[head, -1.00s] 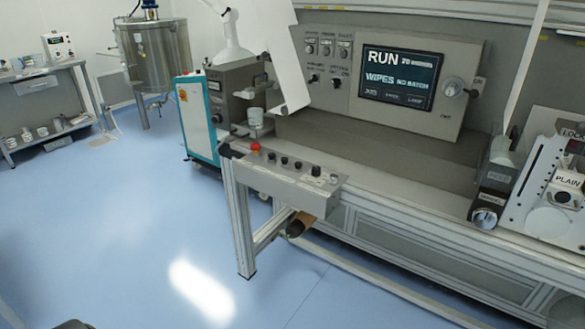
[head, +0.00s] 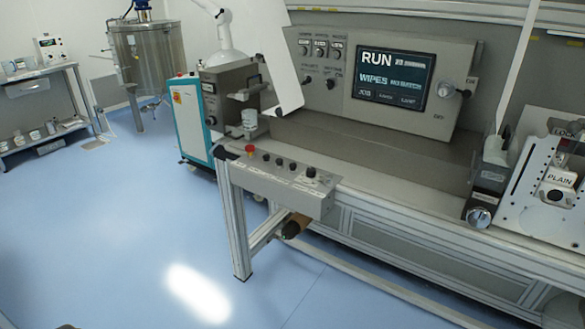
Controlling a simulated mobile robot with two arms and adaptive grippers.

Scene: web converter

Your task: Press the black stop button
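A grey control box (head: 270,185) sits at the front left corner of the machine bench. On its top is a row of small black buttons (head: 279,161), beside a red mushroom button (head: 250,150) at the left end and a larger black knob (head: 311,172) at the right end. The labels on the box are too small to read, so I cannot tell which black button is the stop. Neither of my grippers shows in the head view.
A panel with a lit screen (head: 393,76) reading RUN and WIPES stands behind the box. A teal and white cabinet (head: 190,120) stands at the bench's left end. A bench leg (head: 236,230) stands below the box. Blue floor (head: 100,220) is clear in front and left.

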